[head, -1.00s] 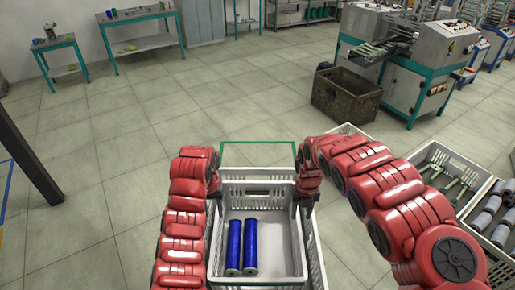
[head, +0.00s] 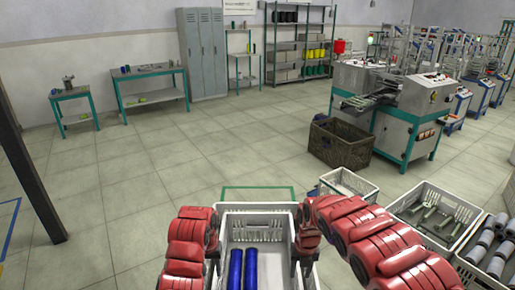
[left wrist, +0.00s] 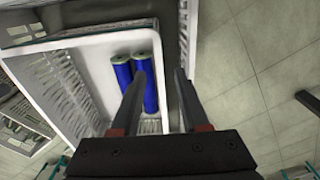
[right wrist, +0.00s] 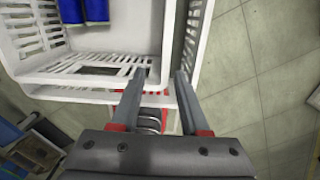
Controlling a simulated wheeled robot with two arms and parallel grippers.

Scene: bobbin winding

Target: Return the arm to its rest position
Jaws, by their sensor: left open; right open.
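My left gripper (head: 213,262) hangs at the left wall of a white crate (head: 258,208) in the head view. My right gripper (head: 302,266) hangs at its right wall. Both are open and hold nothing. Two blue bobbins (head: 243,268) lie side by side in the crate, between the grippers. In the left wrist view the open fingers (left wrist: 160,76) are by the crate's wall, with the bobbins (left wrist: 122,76) beyond. In the right wrist view the open fingers (right wrist: 158,76) are near the crate's wall (right wrist: 90,75). I cannot tell whether fingers touch the crate.
On the right stand a crate of green-grey parts (head: 436,200) and a crate of grey spools (head: 492,240). A small white crate (head: 349,182) and a brown bin (head: 341,143) stand ahead, before a machine (head: 395,95). A dark post (head: 32,185) is far left.

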